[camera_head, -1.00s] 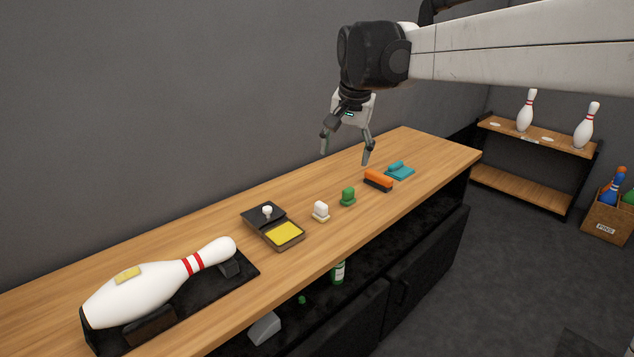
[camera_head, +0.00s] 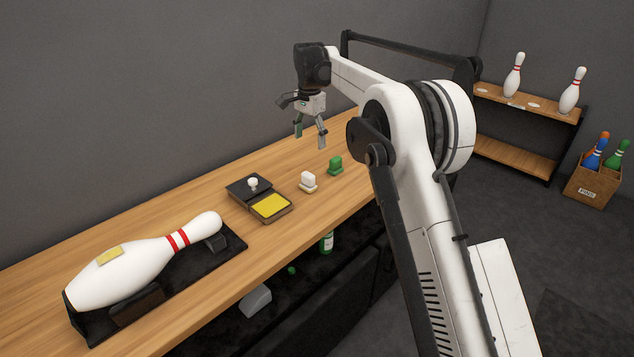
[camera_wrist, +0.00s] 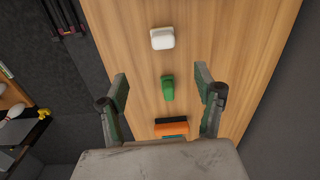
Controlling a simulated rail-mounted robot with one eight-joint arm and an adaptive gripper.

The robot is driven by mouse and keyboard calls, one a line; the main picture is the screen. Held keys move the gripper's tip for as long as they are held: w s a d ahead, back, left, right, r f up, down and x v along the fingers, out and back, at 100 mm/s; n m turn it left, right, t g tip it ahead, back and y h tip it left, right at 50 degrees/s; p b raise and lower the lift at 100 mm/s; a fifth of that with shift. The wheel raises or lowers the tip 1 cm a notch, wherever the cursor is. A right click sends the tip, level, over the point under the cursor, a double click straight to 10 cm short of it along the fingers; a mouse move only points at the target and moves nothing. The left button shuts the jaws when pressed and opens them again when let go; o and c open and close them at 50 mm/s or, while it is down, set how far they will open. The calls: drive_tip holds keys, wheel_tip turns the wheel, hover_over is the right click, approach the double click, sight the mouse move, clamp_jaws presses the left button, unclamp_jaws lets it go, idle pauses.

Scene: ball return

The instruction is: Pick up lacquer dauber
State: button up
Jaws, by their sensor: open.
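Two small dauber-like blocks with grips stand on the wooden counter (camera_head: 150,225): a white one (camera_head: 308,182) and a green one (camera_head: 335,165). I cannot tell by look which is the lacquer dauber. In the wrist view the white block (camera_wrist: 162,38) lies beyond my fingertips, and the green block (camera_wrist: 168,88) shows between them. My gripper (camera_head: 310,141) is open and empty, pointing down well above the counter. In the wrist view my gripper (camera_wrist: 162,88) has its fingers wide apart.
A dark tray with a yellow pad (camera_head: 271,205) and a white-knobbed lid (camera_head: 253,182) sits left of the blocks. A bowling pin (camera_head: 140,262) lies in a black cradle. An orange-and-black brush (camera_wrist: 172,127) and a teal item (camera_wrist: 172,140) show in the wrist view.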

sight(308, 173)
drive_tip(key=shift+m, duration=0.3)
drive_tip(key=f, duration=0.3)
drive_tip(key=w+f, duration=0.1)
drive_tip(key=f, duration=0.7)
drive_tip(key=shift+w+a+f, duration=0.15)
drive_tip(key=shift+a+f, duration=0.05)
drive_tip(key=shift+f, duration=0.05)
drive_tip(key=shift+s+a+f, duration=0.15)
drive_tip(key=shift+f, duration=1.2)
drive_tip(key=shift+s+a+f, duration=0.1)
drive_tip(key=shift+f, duration=1.2)
drive_tip(key=c, duration=1.3)
drive_tip(key=shift+c, duration=0.2)
drive_tip(key=shift+r, duration=0.1)
